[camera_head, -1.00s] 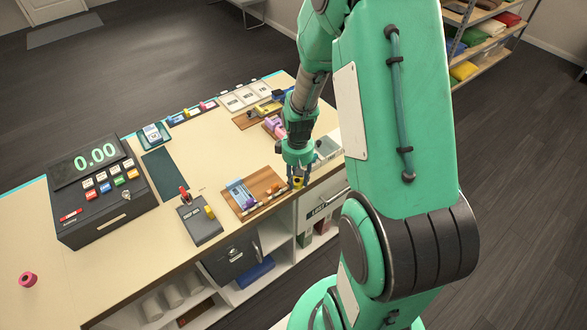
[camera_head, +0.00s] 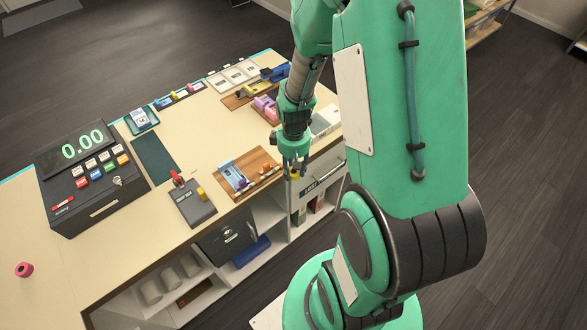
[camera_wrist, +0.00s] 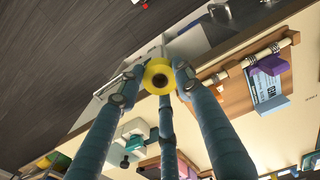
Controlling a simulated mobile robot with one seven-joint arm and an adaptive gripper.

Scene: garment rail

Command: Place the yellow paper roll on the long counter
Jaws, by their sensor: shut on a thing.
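The yellow paper roll (camera_wrist: 158,78) is held between the fingers of my gripper (camera_wrist: 155,88), its dark round core facing the wrist camera. In the head view my gripper (camera_head: 294,170) is above the front edge of the long counter (camera_head: 130,240), just right of a wooden board, and only a little of the yellow roll (camera_head: 294,175) shows below the fingers. The roll appears to be at or just off the counter's front edge. I cannot tell its exact height.
Shelves and a drawer (camera_head: 318,183) lie below the front edge. The near left counter top is mostly bare.

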